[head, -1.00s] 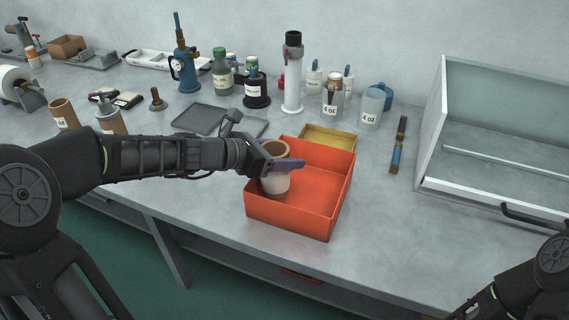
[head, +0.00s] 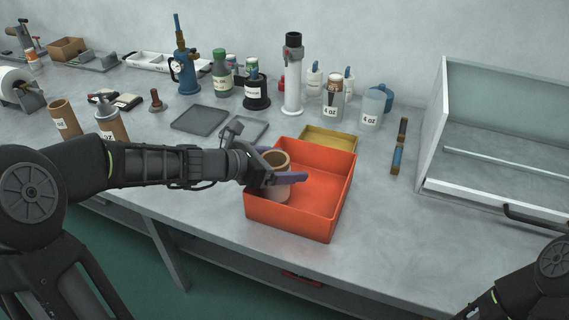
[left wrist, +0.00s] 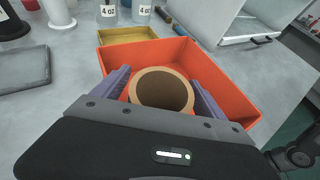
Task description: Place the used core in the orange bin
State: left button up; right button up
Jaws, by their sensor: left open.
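The used core (head: 276,160) is a short tan and whitish cylinder with an open top. It stands upright inside the orange bin (head: 326,221), near the bin's left wall. My left gripper (head: 289,170) reaches into the bin's left side with its purple fingers apart, one on each side of the core. In the left wrist view the core's brown rim and dark hollow (left wrist: 162,92) show between the two spread fingers, and the bin's wall (left wrist: 193,57) surrounds them. Part of the core's side is hidden by a finger. My right gripper is out of view; only part of that arm shows at lower right.
A yellow tray (head: 328,136) sits behind the bin. A grey tray (head: 200,120) lies farther left. Jars marked 4 oz (head: 371,106) and a white cylinder (head: 292,80) stand along the back. A white-framed open cabinet (head: 490,185) is at right. Bench before it is clear.

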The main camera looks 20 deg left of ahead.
pick_arm(q)
jog(key=shift+r, duration=0.15)
jog(key=shift+s+a+r, duration=0.1)
jog(key=p+v, duration=0.1)
jog(key=v, duration=1)
jog(key=shift+s+a, duration=0.2)
jog(key=shift+s, duration=0.1)
